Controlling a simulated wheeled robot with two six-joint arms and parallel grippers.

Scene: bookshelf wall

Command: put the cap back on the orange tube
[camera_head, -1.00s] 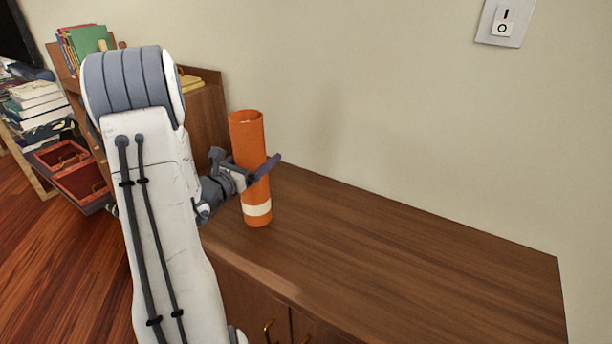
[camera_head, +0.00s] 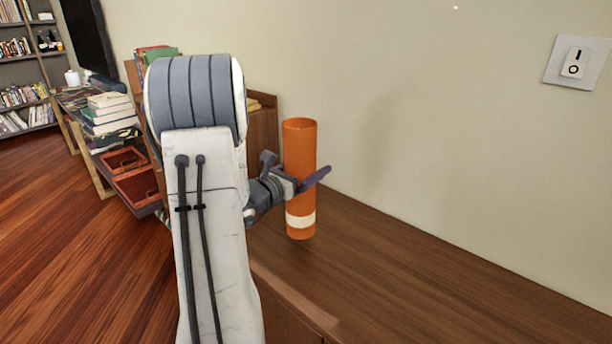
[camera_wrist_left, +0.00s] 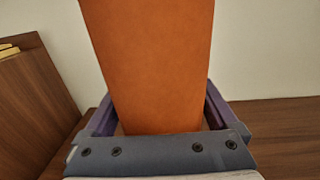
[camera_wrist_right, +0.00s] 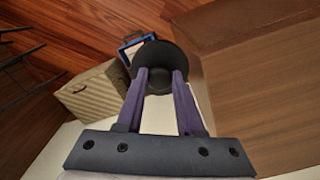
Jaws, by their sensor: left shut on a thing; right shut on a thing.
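The orange tube (camera_head: 300,152) stands upright with its open end up and a cream band near its bottom. My left gripper (camera_head: 298,182) is shut around its middle. In the left wrist view, the tube (camera_wrist_left: 155,60) fills the space between the fingers (camera_wrist_left: 160,112). I cannot tell whether its bottom touches the cabinet top. My right gripper (camera_wrist_right: 160,78) shows only in the right wrist view. It is shut on a round black cap (camera_wrist_right: 163,64), held at the fingertips, over the floor and beside a wooden cabinet.
The wooden cabinet top (camera_head: 430,275) is bare to the right of the tube. A wall with a switch (camera_head: 575,65) stands behind it. Stacked books (camera_head: 108,112) and red trays (camera_head: 135,185) are at left. In the right wrist view, a beige box (camera_wrist_right: 92,95) sits on the floor.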

